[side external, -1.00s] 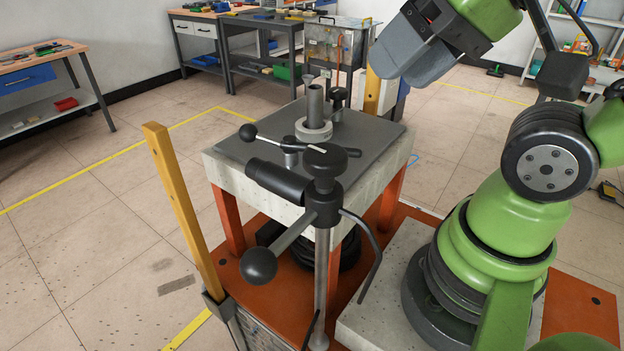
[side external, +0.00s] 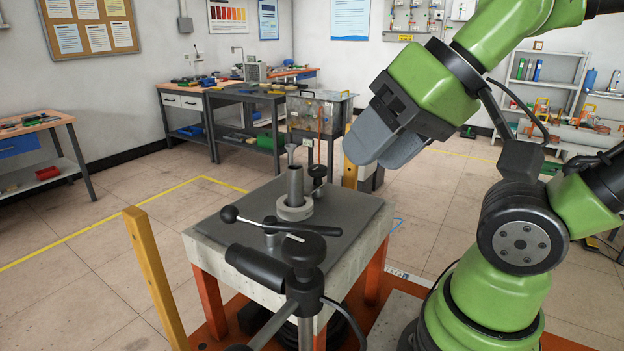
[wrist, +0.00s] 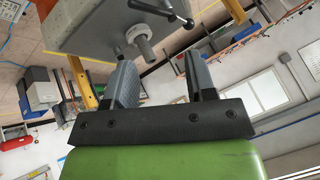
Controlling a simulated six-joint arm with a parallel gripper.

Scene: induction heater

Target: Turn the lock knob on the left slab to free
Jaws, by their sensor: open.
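The pale slab-topped table (side external: 210,250) carries a dark plate (side external: 345,232). On it are a lever with a black ball end (side external: 229,214), a grey upright tube in a pale ring (side external: 295,208), and a post with a dark round knob (side external: 318,171). My gripper (side external: 376,152) is open and empty, above and right of the plate, touching nothing. In the wrist view its fingers (wrist: 160,62) are apart, with the lever (wrist: 160,10) beyond them.
A yellow post (side external: 152,275) stands at the table's left front corner, and another (side external: 350,168) behind the table. A metal tank (side external: 318,113) and workbenches (side external: 243,98) stand further back. The air between my gripper and the plate looks clear.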

